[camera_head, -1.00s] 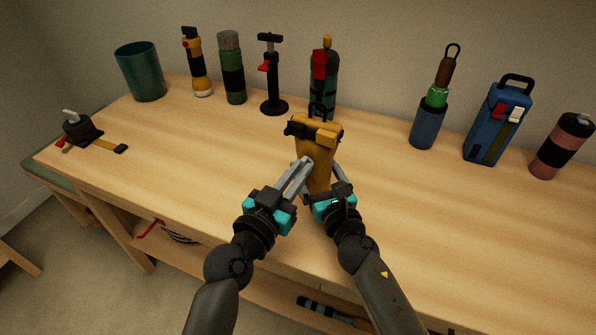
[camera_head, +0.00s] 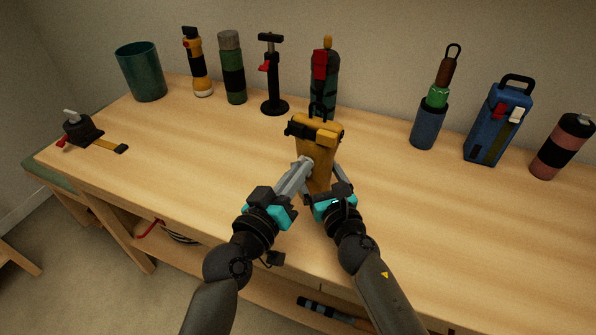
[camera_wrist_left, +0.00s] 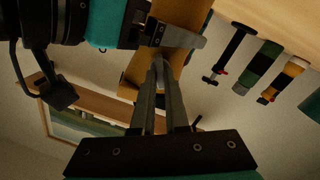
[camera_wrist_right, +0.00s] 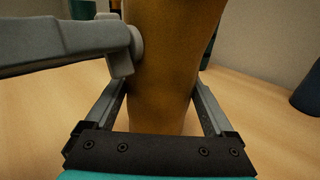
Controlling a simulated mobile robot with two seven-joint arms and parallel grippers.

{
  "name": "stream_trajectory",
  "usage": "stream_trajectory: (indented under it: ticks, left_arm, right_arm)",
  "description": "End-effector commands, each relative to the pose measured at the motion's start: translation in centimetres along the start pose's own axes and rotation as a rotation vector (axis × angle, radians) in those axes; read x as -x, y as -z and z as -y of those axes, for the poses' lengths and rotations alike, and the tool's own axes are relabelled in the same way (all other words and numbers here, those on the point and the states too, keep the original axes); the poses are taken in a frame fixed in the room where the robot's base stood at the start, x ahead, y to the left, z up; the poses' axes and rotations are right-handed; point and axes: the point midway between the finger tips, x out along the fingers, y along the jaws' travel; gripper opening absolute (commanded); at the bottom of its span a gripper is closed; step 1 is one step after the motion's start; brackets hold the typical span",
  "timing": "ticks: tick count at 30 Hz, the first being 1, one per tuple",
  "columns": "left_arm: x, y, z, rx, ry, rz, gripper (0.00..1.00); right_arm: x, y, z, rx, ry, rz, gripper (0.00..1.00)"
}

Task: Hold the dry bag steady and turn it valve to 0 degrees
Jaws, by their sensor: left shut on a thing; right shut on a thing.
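The yellow-orange dry bag (camera_head: 317,177) stands upright near the middle of the table, with a dark buckle and handle on top. My right gripper (camera_head: 318,190) is shut on the bag low down; in the right wrist view its fingers lie on both sides of the bag (camera_wrist_right: 165,90). My left gripper (camera_head: 306,163) is shut at the bag's front, on the small grey round valve (camera_wrist_right: 137,45). In the left wrist view the left fingers (camera_wrist_left: 159,70) meet at the valve, which they mostly hide. The valve's angle cannot be read.
A dark green bin (camera_head: 140,72), a yellow flashlight (camera_head: 197,65), a green bottle (camera_head: 232,70), a black pump (camera_head: 271,80) and a teal bottle (camera_head: 325,80) stand behind. A blue box (camera_head: 497,125) and pink bottle (camera_head: 562,147) stand right. The table's front right is clear.

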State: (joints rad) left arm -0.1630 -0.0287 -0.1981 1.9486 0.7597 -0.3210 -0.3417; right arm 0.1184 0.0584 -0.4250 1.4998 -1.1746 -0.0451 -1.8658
Motion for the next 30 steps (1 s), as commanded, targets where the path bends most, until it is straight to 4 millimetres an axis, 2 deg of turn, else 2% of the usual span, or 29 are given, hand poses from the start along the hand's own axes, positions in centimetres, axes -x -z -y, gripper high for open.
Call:
stream_trajectory:
  ticks: [30]
  left_arm:
    - [0.01, -0.18, 0.36, 0.931, 0.0, -0.001, 0.0]
  right_arm:
    - [0.02, 0.12, 0.1, -0.001, 0.003, -0.003, 0.09]
